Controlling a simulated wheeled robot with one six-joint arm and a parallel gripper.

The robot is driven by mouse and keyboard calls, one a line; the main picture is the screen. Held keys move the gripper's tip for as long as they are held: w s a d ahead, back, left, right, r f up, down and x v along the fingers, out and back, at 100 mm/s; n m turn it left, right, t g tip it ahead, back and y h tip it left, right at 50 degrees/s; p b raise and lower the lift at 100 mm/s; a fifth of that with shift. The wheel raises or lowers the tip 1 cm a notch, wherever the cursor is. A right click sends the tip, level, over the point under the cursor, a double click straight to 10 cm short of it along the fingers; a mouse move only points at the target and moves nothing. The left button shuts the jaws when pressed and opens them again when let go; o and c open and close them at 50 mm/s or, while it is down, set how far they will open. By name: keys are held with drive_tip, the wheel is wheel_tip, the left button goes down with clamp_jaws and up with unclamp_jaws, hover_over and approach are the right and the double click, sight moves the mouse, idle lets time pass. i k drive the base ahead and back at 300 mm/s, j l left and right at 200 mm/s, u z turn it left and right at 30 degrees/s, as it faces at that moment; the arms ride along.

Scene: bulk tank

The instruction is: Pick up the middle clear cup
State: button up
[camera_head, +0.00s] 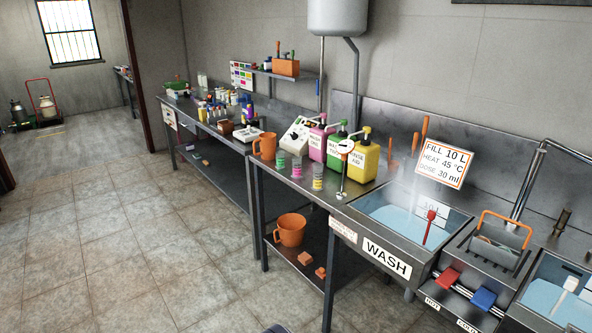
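Three small clear cups stand in a slanting row near the front edge of the steel counter (270,188). The middle clear cup (297,168) is upright, with a pink band low on it. The cup to its left (280,161) looks green, and the cup to its right (318,177) shows yellow and pink. The cups stand apart with small gaps. My gripper is not in view. A small dark rounded shape shows at the bottom edge, and I cannot tell what it is.
Behind the cups stand an orange jug (265,146) and pink (318,137), green (337,146) and yellow (363,160) pump containers. The wash sink (398,216) is to the right. An orange bucket (290,229) sits on the lower shelf. The tiled floor (150,240) in front is clear.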

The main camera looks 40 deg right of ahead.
sight(297, 160)
drive_tip(key=i+l, duration=0.4)
drive_tip(key=i+l+u, duration=0.1)
drive_tip(key=i+l, duration=0.3)
drive_tip(key=l, duration=0.15)
drive_tip(key=i+l, duration=0.4)
drive_tip(key=i+l+u, duration=0.1)
drive_tip(key=i+l, duration=0.25)
drive_tip(key=l, duration=0.25)
